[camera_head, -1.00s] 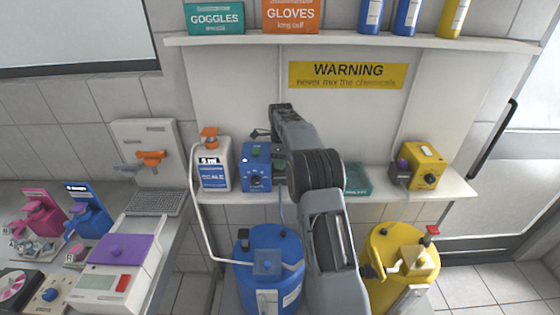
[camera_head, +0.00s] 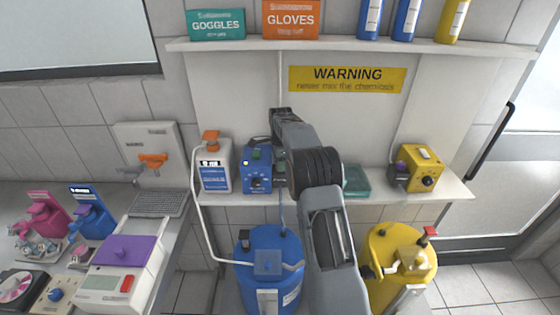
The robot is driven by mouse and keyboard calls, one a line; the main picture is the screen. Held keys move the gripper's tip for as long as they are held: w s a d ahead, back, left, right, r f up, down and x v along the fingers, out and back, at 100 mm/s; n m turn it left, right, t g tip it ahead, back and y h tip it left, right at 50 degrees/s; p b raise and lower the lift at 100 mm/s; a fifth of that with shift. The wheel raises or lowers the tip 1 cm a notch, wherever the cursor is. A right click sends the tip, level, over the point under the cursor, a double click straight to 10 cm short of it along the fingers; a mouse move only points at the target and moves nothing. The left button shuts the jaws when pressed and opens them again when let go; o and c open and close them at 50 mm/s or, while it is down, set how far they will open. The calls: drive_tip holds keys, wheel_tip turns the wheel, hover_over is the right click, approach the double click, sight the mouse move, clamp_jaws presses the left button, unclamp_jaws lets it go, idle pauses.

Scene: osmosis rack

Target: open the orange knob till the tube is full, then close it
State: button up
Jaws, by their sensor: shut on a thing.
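An orange knob (camera_head: 152,160) sits on the front of a pale wall unit on the left. My gripper (camera_head: 262,140) is far to its right, at the top of the blue pump box (camera_head: 257,172) on the lower shelf. My own arm covers most of the gripper. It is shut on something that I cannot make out. No tube shows clearly at the orange knob. Another orange part tops the white scale bottle (camera_head: 214,172), just left of the blue pump box. A white hose (camera_head: 197,225) runs down from that bottle.
A blue drum (camera_head: 268,250) and a yellow drum (camera_head: 403,255) stand below the shelf. A yellow pump box (camera_head: 418,170) is on the right of the shelf.

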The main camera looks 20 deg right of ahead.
drive_tip(key=shift+r+n+p, duration=0.1)
drive_tip(key=shift+n+p, duration=0.25)
drive_tip(key=shift+n, duration=0.95)
drive_tip(key=shift+w, duration=0.1)
drive_tip(key=o, duration=0.9)
wheel_tip(320, 180, up, 6)
drive_tip(key=p, duration=0.4)
drive_tip(key=shift+d+r, duration=0.15)
drive_tip(key=shift+r, duration=0.85)
